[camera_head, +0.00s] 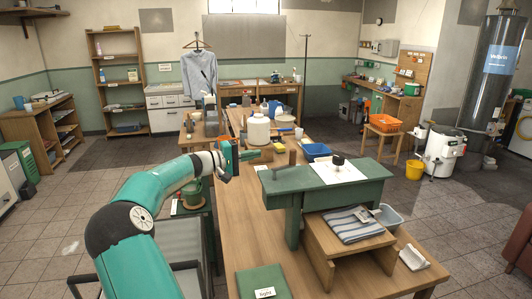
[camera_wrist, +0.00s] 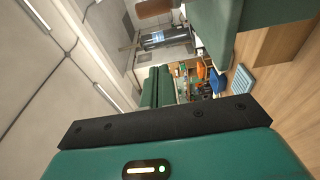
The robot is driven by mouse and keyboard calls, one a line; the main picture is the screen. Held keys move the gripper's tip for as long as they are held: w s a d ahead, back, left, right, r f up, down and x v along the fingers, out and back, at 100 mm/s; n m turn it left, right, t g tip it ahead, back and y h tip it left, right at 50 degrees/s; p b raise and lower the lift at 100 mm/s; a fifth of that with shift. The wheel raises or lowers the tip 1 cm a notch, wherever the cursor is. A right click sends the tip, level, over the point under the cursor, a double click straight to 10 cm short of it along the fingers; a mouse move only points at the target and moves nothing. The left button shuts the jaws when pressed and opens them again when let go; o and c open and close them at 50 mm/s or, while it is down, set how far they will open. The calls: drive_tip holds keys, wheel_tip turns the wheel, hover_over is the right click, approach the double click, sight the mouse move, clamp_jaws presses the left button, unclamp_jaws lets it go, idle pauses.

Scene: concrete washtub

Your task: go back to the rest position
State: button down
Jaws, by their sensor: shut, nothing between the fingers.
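My gripper (camera_head: 240,157) is at the end of my teal arm in the head view, left of the middle of the picture. It is raised above the left side of the long wooden table (camera_head: 222,232) and points to the right. In the wrist view my gripper (camera_wrist: 160,86) shows as two green fingers close together beyond a dark bar. It is shut and holds nothing. The wrist picture is tilted on its side.
A green bench (camera_head: 285,184) stands on the table to the right of my gripper, with a white sheet (camera_head: 340,174) on it. A blue bowl (camera_head: 315,151) and a white container (camera_head: 258,130) are behind. A green pot (camera_head: 192,192) is below my forearm. Tiled floor is open at far left.

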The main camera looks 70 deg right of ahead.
drive_tip(key=shift+v, duration=1.1)
